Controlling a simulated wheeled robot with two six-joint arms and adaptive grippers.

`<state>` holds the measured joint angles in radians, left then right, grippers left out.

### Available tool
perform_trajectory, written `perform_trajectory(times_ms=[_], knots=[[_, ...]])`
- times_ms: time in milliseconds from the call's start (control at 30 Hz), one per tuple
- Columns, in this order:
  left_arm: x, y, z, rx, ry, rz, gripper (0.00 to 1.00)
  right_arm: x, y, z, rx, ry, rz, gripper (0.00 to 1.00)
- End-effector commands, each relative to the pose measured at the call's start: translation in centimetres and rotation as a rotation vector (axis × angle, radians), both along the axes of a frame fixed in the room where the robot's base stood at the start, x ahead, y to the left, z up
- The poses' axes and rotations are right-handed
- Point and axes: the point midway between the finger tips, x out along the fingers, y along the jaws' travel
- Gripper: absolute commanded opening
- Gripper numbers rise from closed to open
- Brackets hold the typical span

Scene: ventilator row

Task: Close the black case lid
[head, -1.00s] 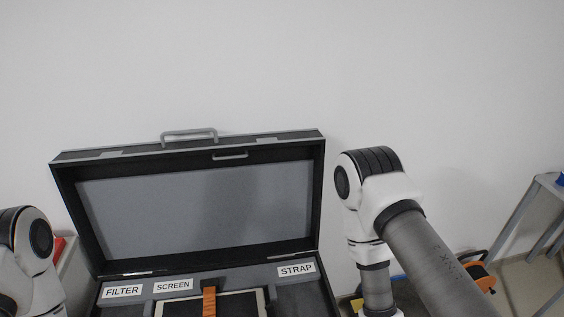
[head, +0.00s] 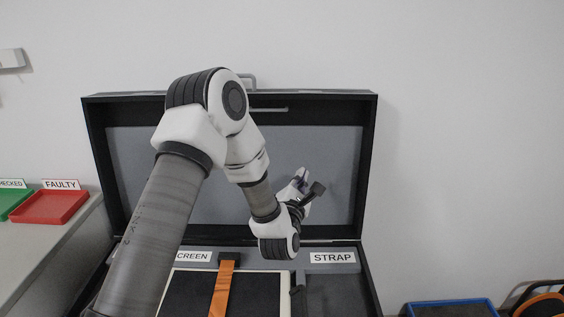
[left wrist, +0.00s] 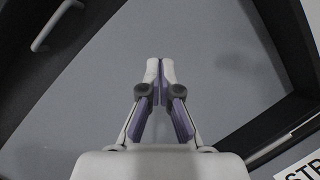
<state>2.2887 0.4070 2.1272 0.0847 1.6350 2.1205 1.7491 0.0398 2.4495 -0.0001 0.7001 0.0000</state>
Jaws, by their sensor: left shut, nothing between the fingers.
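The black case (head: 371,190) stands open in the head view, its lid (head: 335,150) upright with a grey inner panel and a handle on its top edge. In the tray of the case lie a tablet-like panel (head: 262,295) and an orange strap (head: 221,290). My left arm crosses in front of the case and hides part of the lid. My left gripper (head: 310,182) is shut and empty in front of the lid's inner face. In the left wrist view its closed fingertips (left wrist: 159,70) point at the grey panel; I cannot tell whether they touch it. My right gripper is not in view.
A red tray (head: 50,206) labelled FAULTY and a green tray (head: 12,203) sit on a grey table at the left. A blue-rimmed bin (head: 450,308) and an orange-and-black item (head: 540,304) are at the lower right. A wall is behind the case.

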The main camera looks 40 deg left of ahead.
Motion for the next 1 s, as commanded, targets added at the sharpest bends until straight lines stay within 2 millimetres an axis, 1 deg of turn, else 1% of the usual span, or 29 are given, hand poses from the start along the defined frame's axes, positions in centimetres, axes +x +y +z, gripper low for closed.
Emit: perform_trajectory(times_ms=[33, 100, 133, 200, 267, 367, 467, 733, 833, 1000], knots=[[-0.2, 1.8, 0.1, -0.107, -0.176, 0.022, 0.00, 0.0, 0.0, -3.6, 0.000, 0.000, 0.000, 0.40], [-0.9, 3.7, 2.8, -0.242, -0.398, 0.023, 0.00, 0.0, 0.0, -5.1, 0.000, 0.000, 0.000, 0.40], [-1.2, 4.3, 3.6, -0.285, -0.473, 0.020, 0.00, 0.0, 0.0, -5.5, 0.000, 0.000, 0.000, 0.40], [-1.9, 5.3, 5.2, -0.355, -0.603, 0.006, 0.00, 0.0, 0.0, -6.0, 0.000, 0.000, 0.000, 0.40], [-2.2, 5.8, 6.2, -0.388, -0.663, -0.003, 0.00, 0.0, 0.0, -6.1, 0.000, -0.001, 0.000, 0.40], [-2.0, 6.3, 7.2, -0.404, -0.690, -0.008, 0.00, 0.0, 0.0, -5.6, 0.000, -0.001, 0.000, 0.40], [-1.1, 7.1, 8.0, -0.402, -0.688, -0.008, 0.00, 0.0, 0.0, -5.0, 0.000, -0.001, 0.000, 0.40], [2.5, 10.0, 10.7, -0.401, -0.683, -0.008, 0.00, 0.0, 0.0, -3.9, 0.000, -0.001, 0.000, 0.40], [3.5, 10.8, 11.3, -0.401, -0.680, -0.008, 0.00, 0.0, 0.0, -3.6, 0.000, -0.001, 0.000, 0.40], [4.2, 11.4, 11.6, -0.402, -0.679, -0.008, 0.00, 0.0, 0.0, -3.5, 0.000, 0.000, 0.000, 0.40]])
